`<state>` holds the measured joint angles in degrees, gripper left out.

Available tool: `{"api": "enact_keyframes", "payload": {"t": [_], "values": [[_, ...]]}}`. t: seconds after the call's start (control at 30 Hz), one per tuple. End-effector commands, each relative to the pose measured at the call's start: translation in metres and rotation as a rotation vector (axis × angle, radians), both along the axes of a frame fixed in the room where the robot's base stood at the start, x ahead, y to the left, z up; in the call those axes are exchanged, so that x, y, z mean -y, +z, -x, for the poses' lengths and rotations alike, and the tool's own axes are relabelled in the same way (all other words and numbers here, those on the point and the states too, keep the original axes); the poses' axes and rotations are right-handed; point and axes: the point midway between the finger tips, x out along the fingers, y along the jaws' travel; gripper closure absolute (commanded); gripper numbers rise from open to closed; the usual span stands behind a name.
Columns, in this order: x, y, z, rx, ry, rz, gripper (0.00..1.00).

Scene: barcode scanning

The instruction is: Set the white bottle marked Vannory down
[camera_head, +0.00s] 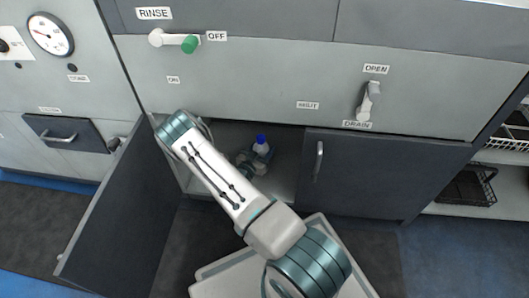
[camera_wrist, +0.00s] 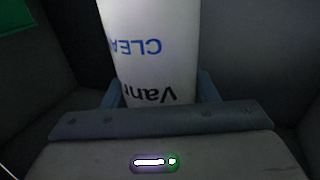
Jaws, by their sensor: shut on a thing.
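The white bottle marked Vannory (camera_wrist: 150,55) fills the upper middle of the wrist view. Its blue and dark lettering appears upside down there. My gripper (camera_wrist: 155,92) is shut on it, with a finger on each side. In the head view the bottle's blue cap (camera_head: 261,139) shows inside the open cabinet (camera_head: 285,177) below the counter panel. My gripper (camera_head: 254,160) is at the bottle, partly hidden behind my arm. I cannot tell whether the bottle's base touches the cabinet floor.
The left cabinet door (camera_head: 125,205) stands open, and the right door (camera_head: 345,172) is shut. A green item (camera_wrist: 15,15) shows at the upper left of the wrist view. A black wire basket (camera_head: 468,187) sits on a shelf at the far right.

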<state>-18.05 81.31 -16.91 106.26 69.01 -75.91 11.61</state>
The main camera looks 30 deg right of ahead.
Motion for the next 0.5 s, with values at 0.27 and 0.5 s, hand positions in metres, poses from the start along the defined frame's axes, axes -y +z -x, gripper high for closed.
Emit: {"api": "enact_keyframes", "payload": {"t": [0.27,0.5], "values": [[0.0013,-0.0157,0.0005,0.0,-0.003,0.0,0.76],[0.0012,-0.0204,0.0004,0.0,-0.002,0.0,0.76]]}}
